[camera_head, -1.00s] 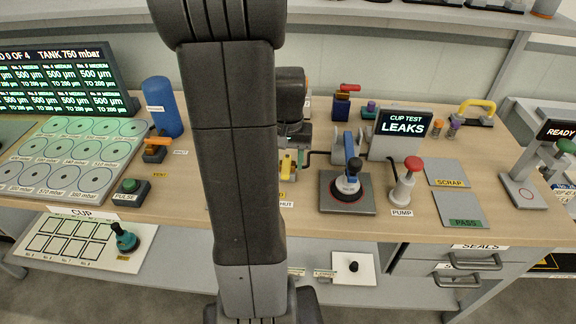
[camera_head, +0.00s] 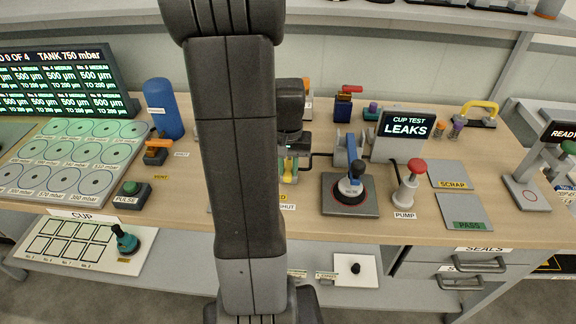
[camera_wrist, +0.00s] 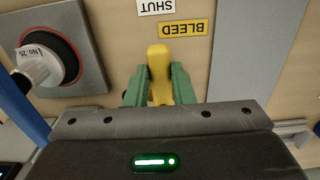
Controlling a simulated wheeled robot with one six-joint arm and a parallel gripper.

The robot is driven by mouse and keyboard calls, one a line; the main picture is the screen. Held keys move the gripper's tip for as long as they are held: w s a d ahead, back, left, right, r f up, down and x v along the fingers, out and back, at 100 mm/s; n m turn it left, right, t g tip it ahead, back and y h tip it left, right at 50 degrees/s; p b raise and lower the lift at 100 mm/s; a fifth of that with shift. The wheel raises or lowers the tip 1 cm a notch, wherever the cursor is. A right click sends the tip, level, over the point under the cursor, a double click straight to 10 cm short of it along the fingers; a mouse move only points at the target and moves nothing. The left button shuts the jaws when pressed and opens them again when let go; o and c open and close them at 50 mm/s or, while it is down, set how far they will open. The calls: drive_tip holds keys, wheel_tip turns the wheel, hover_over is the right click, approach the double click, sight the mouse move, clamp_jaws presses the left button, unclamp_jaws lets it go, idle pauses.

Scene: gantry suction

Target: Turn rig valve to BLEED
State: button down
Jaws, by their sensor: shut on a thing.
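The rig valve's yellow handle (camera_wrist: 158,62) stands between the green fingers of my gripper (camera_wrist: 158,90) in the wrist view, and they are shut on it. Its end points up in that view, toward the white SHUT label (camera_wrist: 157,6) and a little left of the yellow BLEED label (camera_wrist: 183,28). The SHUT label (camera_head: 288,207) shows there; the BLEED label is partly hidden by my arm. The valve body is mostly hidden.
A grey plate with a round cup rig (camera_head: 350,192) and blue lever stands right of the valve, also near the fingers in the wrist view (camera_wrist: 62,55). The red-topped pump (camera_head: 410,185) and the "CUP TEST LEAKS" screen (camera_head: 405,128) are farther right.

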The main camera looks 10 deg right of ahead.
drive_tip(key=shift+a, duration=0.1)
drive_tip(key=m, duration=0.1)
drive_tip(key=a+m, duration=0.1)
drive_tip(key=m, duration=0.1)
drive_tip(key=w+m, duration=0.1)
drive_tip(key=m, duration=0.1)
drive_tip(key=shift+w+a, duration=0.1)
drive_tip(key=shift+a, duration=0.3)
drive_tip(key=m, duration=0.2)
drive_tip(key=w+m, duration=0.1)
drive_tip(key=m, duration=0.1)
drive_tip(key=w+a+m, duration=0.1)
drive_tip(key=m, duration=0.1)
drive_tip(key=shift+a, duration=0.1)
drive_tip(key=m, duration=0.1)
drive_tip(key=w+m, duration=0.1)
drive_tip(key=m, duration=0.1)
drive_tip(key=shift+w+a, duration=0.1)
drive_tip(key=shift+w, duration=0.05)
drive_tip(key=shift+w+m, duration=0.35)
drive_tip(key=shift+m, duration=0.65)
drive_tip(key=shift+w+m, duration=0.3)
drive_tip(key=shift+m, duration=0.7)
drive_tip(key=c, duration=1.2)
unclamp_jaws()
drive_tip(key=shift+c, duration=0.2)
